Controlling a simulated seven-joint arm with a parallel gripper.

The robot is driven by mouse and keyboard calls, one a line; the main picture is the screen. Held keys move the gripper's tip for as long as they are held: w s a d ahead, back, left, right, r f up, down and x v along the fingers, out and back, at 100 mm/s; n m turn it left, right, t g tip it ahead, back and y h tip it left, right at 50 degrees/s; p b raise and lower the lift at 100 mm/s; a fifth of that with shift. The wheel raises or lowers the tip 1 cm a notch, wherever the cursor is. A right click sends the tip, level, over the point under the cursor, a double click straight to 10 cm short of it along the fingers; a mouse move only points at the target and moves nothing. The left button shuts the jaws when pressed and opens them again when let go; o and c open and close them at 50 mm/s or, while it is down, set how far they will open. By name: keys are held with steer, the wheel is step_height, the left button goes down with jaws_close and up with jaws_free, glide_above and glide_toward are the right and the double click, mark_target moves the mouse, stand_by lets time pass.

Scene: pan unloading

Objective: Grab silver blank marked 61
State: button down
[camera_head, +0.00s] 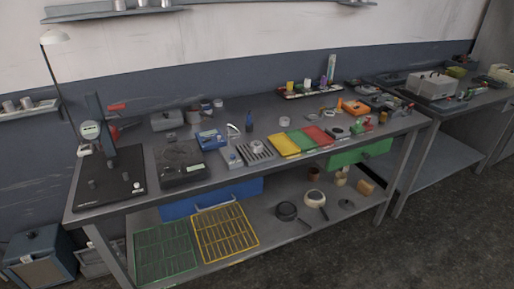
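No marking 61 can be read at this size, so I cannot tell which piece is the silver blank. Several small grey metal-looking pieces are in view. One round grey piece (257,147) sits on a slotted grey block (256,154) near the bench's middle. A small round piece (284,120) lies alone behind the coloured trays. Small dark pieces stand on the black base plate at the left. My gripper is not in view.
The long grey workbench (235,180) holds a gauge stand (91,131), a blue box (211,139), and yellow, green and red trays (283,145). Its lower shelf carries a green rack (165,252), a yellow rack (224,233) and pans (287,211). A second bench stands at right.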

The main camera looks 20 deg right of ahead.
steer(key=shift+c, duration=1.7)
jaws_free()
